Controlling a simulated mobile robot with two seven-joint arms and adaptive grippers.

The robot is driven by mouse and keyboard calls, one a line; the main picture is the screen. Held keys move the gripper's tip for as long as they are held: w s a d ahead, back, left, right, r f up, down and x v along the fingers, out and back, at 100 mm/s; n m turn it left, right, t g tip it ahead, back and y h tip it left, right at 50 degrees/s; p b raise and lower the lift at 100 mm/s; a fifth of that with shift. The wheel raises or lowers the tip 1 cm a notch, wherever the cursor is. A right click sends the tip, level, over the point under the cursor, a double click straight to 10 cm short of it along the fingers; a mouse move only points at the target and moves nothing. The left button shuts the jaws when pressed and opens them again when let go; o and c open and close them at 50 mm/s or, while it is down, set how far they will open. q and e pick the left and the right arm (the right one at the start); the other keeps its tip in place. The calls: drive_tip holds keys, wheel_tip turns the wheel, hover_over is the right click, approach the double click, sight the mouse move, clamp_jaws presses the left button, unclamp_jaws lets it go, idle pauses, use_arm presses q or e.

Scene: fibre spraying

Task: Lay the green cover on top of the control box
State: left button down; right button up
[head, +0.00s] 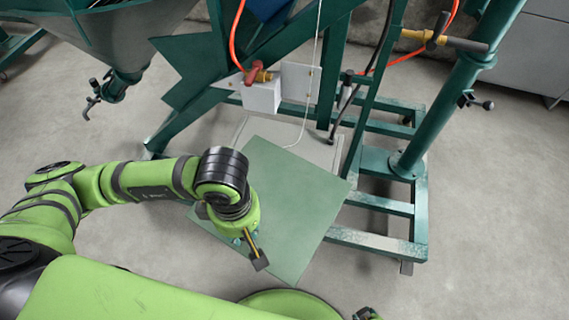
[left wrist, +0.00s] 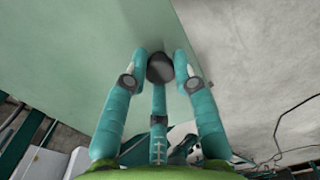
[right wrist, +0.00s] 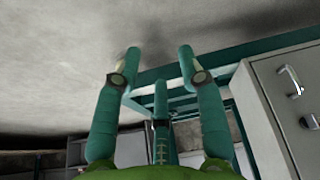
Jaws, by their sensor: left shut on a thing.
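The green cover (head: 300,205) is a flat, pale green panel in the middle of the head view. It also fills the upper left of the left wrist view (left wrist: 70,60). My left gripper (left wrist: 160,75) is shut on a dark round knob at the cover. In the head view my left arm hides that part of the cover. A pale grey flat surface (head: 322,150), seemingly the control box, shows just behind the cover and is partly hidden by it. I cannot tell whether they touch. My right gripper (right wrist: 150,70) has its fingers spread and holds nothing.
A green steel frame (head: 375,240) stands behind and to the right. A small white box (head: 262,97) with a red valve and an orange hose sits above the grey surface. Bare floor (head: 480,220) lies at right.

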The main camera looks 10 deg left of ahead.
sight(270, 174)
use_arm(q)
drive_tip(key=f+n+b, duration=0.1)
drive_tip(key=s+f+n, duration=0.1)
drive_tip(key=f+n+b, duration=0.1)
drive_tip(key=shift+s+d+f+b, duration=0.2)
drive_tip(key=shift+s+d+b, duration=0.1)
drive_tip(key=shift+s+b, duration=0.05)
drive_tip(key=shift+w+f+n, duration=0.1)
drive_tip(key=shift+n, duration=0.3)
drive_tip(key=w+b, duration=0.2)
drive_tip(key=w, duration=0.1)
drive_tip(key=shift+w+d, duration=0.1)
drive_tip(key=shift+w, duration=0.05)
drive_tip(key=w, duration=0.4)
drive_tip(key=w+p, duration=0.1)
drive_tip(key=w, duration=0.9)
drive_tip(key=shift+w+d+p, duration=0.1)
drive_tip(key=shift+d+p, duration=0.15)
drive_tip(key=shift+p, duration=0.05)
drive_tip(key=shift+f, duration=1.65)
use_arm(e)
drive_tip(key=shift+t, duration=0.5)
drive_tip(key=w+f, duration=0.1)
drive_tip(key=w, duration=0.1)
drive_tip(key=w+f, duration=0.2)
drive_tip(key=shift+w+a+f, duration=0.1)
drive_tip(key=shift+w, duration=0.15)
